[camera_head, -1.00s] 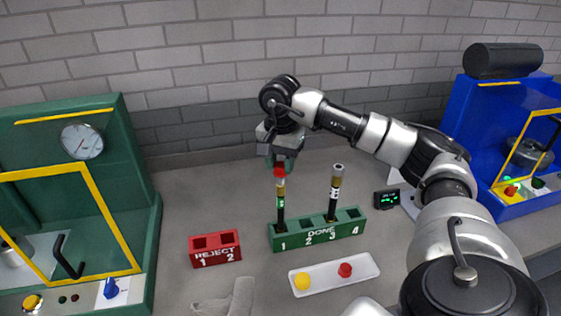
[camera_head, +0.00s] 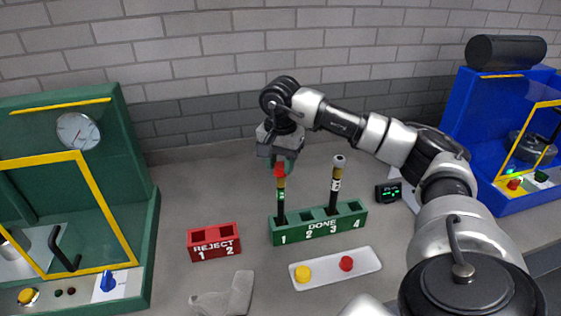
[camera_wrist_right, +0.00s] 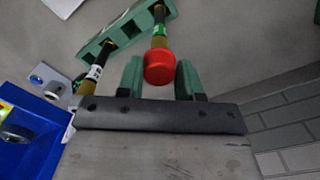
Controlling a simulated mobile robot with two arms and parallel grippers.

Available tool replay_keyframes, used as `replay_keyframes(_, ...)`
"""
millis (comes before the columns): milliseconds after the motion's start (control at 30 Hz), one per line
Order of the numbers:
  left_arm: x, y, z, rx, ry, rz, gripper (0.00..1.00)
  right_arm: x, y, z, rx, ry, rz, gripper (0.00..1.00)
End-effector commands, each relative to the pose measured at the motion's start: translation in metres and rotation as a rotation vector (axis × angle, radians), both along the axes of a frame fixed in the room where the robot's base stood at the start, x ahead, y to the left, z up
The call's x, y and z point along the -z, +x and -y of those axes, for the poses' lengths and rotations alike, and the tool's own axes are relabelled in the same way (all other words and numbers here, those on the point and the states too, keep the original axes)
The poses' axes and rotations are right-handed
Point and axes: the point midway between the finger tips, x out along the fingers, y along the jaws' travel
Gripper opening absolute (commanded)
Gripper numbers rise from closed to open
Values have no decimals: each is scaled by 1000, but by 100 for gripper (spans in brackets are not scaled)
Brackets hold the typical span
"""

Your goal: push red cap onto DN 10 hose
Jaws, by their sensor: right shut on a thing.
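My right gripper (camera_head: 281,166) points down over the hose (camera_head: 281,205) that stands upright in slot 1 of the green DONE rack (camera_head: 318,229). Its green fingers are shut on a red cap (camera_head: 280,172). In the right wrist view the red cap (camera_wrist_right: 159,67) sits between the two fingers, at the end of the hose (camera_wrist_right: 159,30). How far the cap is over the hose end is hidden. A second hose (camera_head: 335,190) with a metallic end and no cap stands in slot 3. My left gripper is not in view.
A white tray (camera_head: 329,272) in front holds a yellow cap (camera_head: 302,274) and a red cap (camera_head: 346,264). A red REJECT rack (camera_head: 214,243) is empty. A grey L-shaped object (camera_head: 224,295) lies in front. Green (camera_head: 140,170) and blue (camera_head: 480,110) machines stand at the sides.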

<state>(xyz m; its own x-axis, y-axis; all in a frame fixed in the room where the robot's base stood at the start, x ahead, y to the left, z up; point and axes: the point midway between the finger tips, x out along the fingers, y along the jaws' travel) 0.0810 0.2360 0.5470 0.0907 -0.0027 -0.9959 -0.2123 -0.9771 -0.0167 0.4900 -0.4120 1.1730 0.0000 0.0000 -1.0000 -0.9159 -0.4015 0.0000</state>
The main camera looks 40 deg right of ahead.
Motion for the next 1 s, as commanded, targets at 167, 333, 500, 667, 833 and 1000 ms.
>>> replay_keyframes(167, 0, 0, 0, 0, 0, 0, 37, 0, 0, 0, 0, 0, 0, 54)
replay_keyframes(333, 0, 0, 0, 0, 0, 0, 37, 0, 0, 0, 0, 0, 0, 65)
replay_keyframes(500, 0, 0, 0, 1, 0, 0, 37, -1, 0, 0, 0, 0, 0, 65)
replay_keyframes(667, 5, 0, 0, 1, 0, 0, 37, -13, 1, 0, 0, 0, 4, 65)
replay_keyframes(833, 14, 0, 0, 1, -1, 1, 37, -46, 1, -1, -1, 2, 7, 65)
replay_keyframes(1000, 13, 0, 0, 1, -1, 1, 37, -84, 1, 0, 0, 1, 6, 65)
